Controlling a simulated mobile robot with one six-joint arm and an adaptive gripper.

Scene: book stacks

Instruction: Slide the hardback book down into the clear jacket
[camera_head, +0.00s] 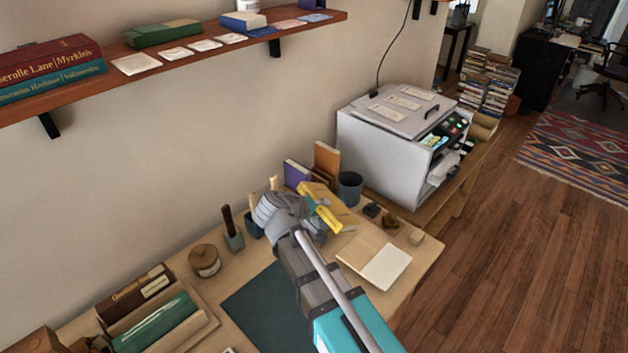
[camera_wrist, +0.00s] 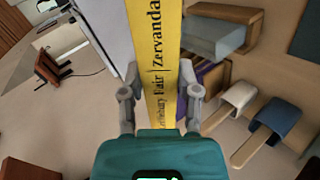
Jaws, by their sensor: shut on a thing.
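My gripper (camera_wrist: 162,94) is shut on a yellow hardback book (camera_wrist: 157,60), with one grey finger on each side of its lettered spine. In the head view the yellow book (camera_head: 330,216) is held over the far part of the desk, partly hidden by my arm. A see-through grey-blue block (camera_wrist: 213,38) beside wooden parts, at the upper right of the wrist view, may be the clear jacket; I cannot tell for sure. It looks apart from the book. In the head view I cannot make out the jacket clearly behind my wrist.
A purple book (camera_head: 296,174) and an orange-brown book (camera_head: 327,160) stand against the wall near a dark cup (camera_head: 350,188). A large white machine (camera_head: 385,145) stands to the right. A dark green mat (camera_head: 262,305) and an open pale book (camera_head: 385,267) lie on the desk (camera_head: 425,258).

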